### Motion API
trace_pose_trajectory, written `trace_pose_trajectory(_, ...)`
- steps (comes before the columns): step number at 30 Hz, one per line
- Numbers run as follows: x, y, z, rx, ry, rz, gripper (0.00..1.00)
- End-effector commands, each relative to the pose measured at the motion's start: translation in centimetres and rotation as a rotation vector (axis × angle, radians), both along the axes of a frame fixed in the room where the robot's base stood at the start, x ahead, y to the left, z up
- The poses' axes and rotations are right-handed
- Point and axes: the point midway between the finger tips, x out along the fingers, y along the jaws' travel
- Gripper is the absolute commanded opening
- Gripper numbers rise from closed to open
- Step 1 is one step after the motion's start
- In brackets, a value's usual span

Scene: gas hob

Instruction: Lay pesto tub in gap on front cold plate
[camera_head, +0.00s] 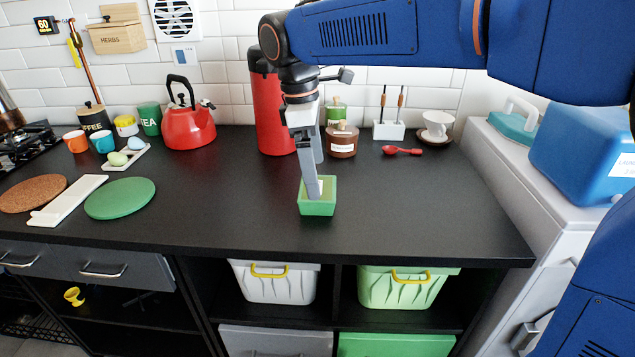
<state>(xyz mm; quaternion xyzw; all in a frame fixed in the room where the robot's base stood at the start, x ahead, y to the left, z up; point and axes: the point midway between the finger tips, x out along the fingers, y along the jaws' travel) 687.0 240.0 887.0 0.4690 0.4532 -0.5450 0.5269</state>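A small square green tub (318,208), which I take for the pesto tub, is upright at the counter's front middle. My gripper (314,190) points down at it from above, its grey fingers reaching the tub's top. The fingers overlap in this view, so I cannot tell whether they are closed on the tub's wall or stand open. Whether the tub rests on the counter or is slightly raised is also unclear. The gas hob (30,143) is cut off at the left edge. A front cold plate with a gap cannot be made out.
On the black counter (240,200), a green disc (120,198), white board (68,200) and cork disc (33,193) lie left. A red kettle (188,122), red canister (272,115) and brown jar (342,140) stand behind. The counter right of the tub is clear.

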Motion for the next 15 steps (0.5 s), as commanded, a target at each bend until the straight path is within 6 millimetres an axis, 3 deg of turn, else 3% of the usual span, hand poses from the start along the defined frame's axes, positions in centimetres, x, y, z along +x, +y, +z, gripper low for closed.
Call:
trace_pose_trajectory(6,0.1,0.7,3.9,0.001,-0.001,0.0,1.0)
trace_pose_trajectory(12,0.1,0.9,6.0,0.0,0.0,0.0,1.0)
trace_pose_trajectory(15,0.1,1.0,6.4,0.0,-0.001,-0.008,0.84)
